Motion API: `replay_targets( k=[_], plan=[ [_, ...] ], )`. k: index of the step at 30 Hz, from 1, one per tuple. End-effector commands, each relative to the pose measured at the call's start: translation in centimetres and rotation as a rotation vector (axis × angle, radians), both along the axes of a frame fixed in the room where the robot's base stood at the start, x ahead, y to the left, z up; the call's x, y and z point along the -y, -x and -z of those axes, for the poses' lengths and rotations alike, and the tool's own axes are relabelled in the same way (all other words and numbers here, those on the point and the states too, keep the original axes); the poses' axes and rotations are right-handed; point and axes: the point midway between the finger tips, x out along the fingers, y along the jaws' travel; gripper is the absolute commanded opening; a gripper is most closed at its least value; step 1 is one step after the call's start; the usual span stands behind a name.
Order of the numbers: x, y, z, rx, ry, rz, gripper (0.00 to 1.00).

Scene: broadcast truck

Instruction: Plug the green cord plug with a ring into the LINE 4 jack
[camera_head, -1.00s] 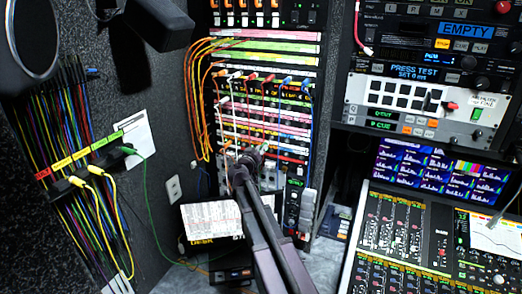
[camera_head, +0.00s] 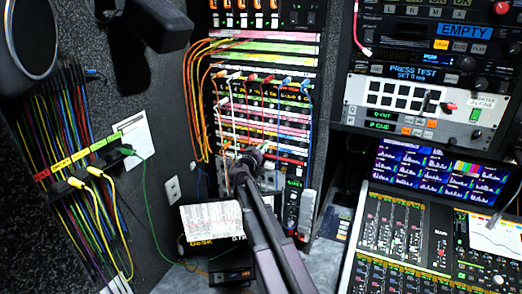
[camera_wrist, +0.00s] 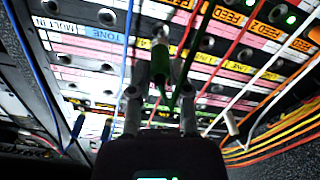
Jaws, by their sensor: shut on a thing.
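The green cord plug (camera_wrist: 160,64) stands upright in the middle of the wrist view, between the fingers of my gripper (camera_wrist: 160,94), which is shut on it. Its front end is close to a jack in the panel. I cannot tell whether it is inserted, and no ring can be made out on it. Dark green cord (camera_wrist: 180,82) shows beside it. In the head view my gripper (camera_head: 252,156) is at the lower part of the patch panel (camera_head: 262,90) and hides the plug. Small labels there are unreadable, so I cannot single out LINE 4.
Red, white, blue and orange cords (camera_head: 200,90) hang across and beside the panel. In the wrist view, a blue cord (camera_wrist: 130,50) and a red cord (camera_wrist: 190,45) run close by my fingers. A monitor (camera_head: 440,172) and mixing desk (camera_head: 415,235) stand at right.

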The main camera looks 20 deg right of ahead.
Motion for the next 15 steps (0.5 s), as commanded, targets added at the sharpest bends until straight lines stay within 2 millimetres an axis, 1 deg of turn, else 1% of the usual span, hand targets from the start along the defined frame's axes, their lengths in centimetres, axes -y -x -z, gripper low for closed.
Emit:
replay_targets(
  k=[15],
  plan=[
    [0.71,-0.66,0.00,0.000,0.000,0.001,0.00]
  ],
)
